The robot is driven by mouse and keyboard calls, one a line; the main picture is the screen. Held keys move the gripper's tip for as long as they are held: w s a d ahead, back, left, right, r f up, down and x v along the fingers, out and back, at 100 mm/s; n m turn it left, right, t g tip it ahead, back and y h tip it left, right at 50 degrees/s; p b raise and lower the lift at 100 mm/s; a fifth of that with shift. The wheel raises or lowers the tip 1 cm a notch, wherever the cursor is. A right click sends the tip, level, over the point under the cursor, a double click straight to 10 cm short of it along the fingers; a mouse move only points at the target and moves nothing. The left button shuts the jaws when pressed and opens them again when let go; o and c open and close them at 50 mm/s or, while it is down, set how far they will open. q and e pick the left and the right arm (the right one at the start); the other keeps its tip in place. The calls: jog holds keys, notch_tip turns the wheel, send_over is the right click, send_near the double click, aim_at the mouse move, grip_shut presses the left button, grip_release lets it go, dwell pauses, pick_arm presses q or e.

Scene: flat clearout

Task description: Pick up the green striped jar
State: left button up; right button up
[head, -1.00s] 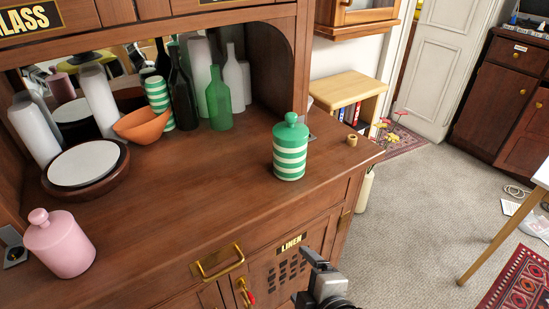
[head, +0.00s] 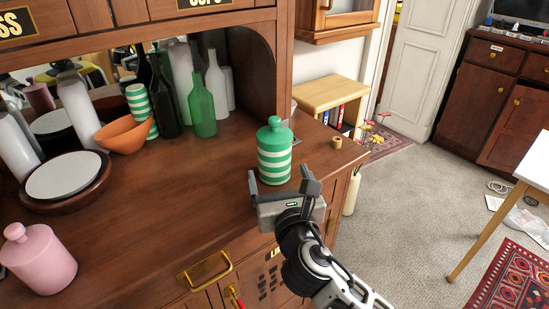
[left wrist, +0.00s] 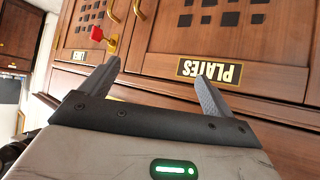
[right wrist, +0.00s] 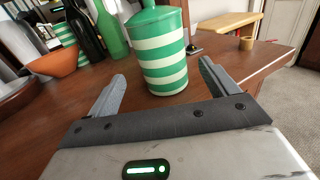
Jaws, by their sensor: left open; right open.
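The green striped jar (head: 275,154), green and cream bands with a knobbed green lid, stands upright near the right end of the cabinet's wooden counter. My right gripper (head: 284,178) is open just in front of it, fingers pointing at its lower part. In the right wrist view the jar (right wrist: 160,58) stands just beyond and between the open fingertips (right wrist: 162,74), with nothing gripped. My left gripper shows only in the left wrist view (left wrist: 155,80); it is open and empty, in front of the cabinet doors with the "PLATES" label (left wrist: 209,70).
Green bottle (head: 202,105), dark bottle (head: 165,105) and orange bowl (head: 123,135) stand behind to the left. A pink jar (head: 38,262) is at the front left. A small tan ring (head: 337,142) sits right of the striped jar. The counter's middle is clear.

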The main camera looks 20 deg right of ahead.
jog(key=w, duration=0.5)
jog(key=w+d, duration=0.1)
jog(key=w, duration=0.1)
jog(key=shift+w+f, duration=0.1)
jog(key=shift+w, duration=0.2)
jog(key=c, duration=1.2)
